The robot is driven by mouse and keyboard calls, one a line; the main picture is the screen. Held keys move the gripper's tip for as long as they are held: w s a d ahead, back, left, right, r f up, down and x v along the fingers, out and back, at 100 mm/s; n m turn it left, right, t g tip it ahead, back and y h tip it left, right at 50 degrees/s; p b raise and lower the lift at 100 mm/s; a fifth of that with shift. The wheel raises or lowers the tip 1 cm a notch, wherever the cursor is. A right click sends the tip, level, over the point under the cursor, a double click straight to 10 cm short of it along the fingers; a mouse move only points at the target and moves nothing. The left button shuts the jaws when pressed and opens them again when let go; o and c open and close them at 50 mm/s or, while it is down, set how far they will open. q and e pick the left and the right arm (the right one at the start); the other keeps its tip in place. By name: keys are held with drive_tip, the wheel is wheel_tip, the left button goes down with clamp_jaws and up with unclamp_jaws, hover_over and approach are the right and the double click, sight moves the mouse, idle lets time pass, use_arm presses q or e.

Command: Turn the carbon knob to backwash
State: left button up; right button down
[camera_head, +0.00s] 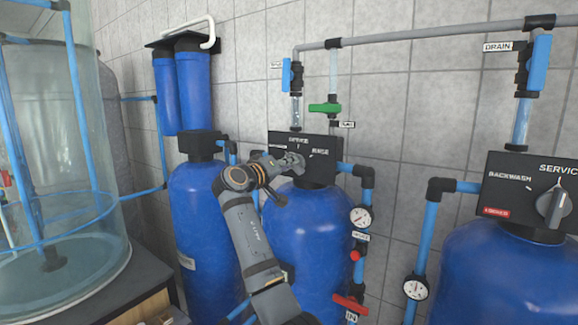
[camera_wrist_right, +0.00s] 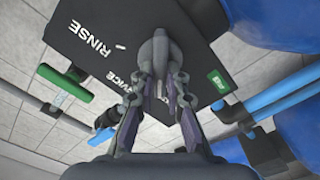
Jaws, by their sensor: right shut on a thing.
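The black control head (camera_head: 322,172) sits on top of the middle blue tank, with SERVICE and RINSE legible on its face. It also shows in the right wrist view (camera_wrist_right: 190,20), with a small green label (camera_wrist_right: 218,82) too blurred to read. Its grey knob (camera_wrist_right: 160,36) stands between the fingertips of my right gripper (camera_wrist_right: 160,58), which is shut on it from both sides. In the head view my right gripper (camera_head: 297,161) is at the face of this head and hides most of the knob and the BACKWASH side. My left gripper is not in view.
Another control head (camera_head: 510,175) with a red label and grey knob (camera_head: 553,207) stands at right. Above the middle head are pipes and a green valve handle (camera_head: 325,107). A gauge (camera_head: 360,217) and red handle (camera_head: 350,303) are on its right. A clear tank (camera_head: 60,150) stands at left.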

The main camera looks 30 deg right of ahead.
drive_tip(key=shift+n, duration=1.3)
drive_tip(key=shift+f+n, duration=0.1)
drive_tip(key=shift+n, duration=0.2)
drive_tip(key=c, duration=1.4)
unclamp_jaws()
drive_tip(key=shift+a, duration=0.1)
drive_tip(key=shift+o, duration=0.2)
drive_tip(key=shift+w, duration=0.1)
drive_tip(key=v, duration=1.2)
